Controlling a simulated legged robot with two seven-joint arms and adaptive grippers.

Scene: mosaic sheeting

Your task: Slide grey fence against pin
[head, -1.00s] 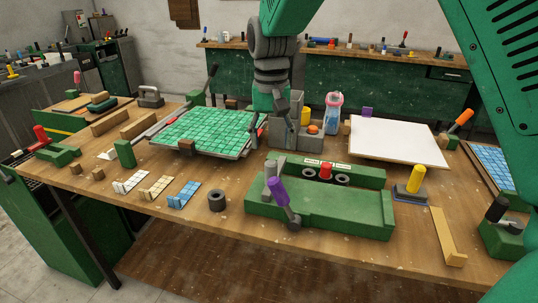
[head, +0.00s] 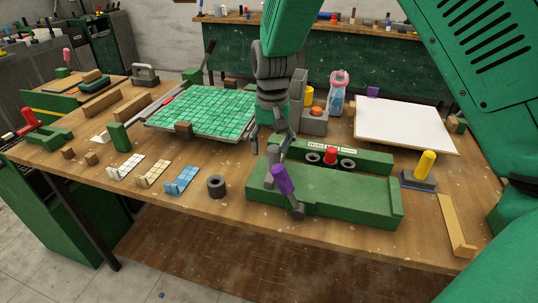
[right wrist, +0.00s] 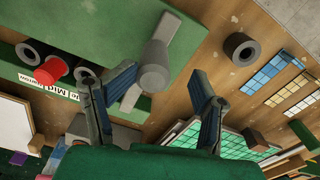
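The green jig (head: 345,195) lies at the front of the bench. My right gripper (head: 270,150) is open and empty, just above and behind the grey piece. My left gripper is out of view.
A tray of green mosaic tiles (head: 205,110) lies behind left, a white board (head: 405,124) behind right. A grey block (head: 313,122) and a bottle (head: 337,95) stand behind the jig. A dark ring (head: 216,186) and tile strips lie left of it.

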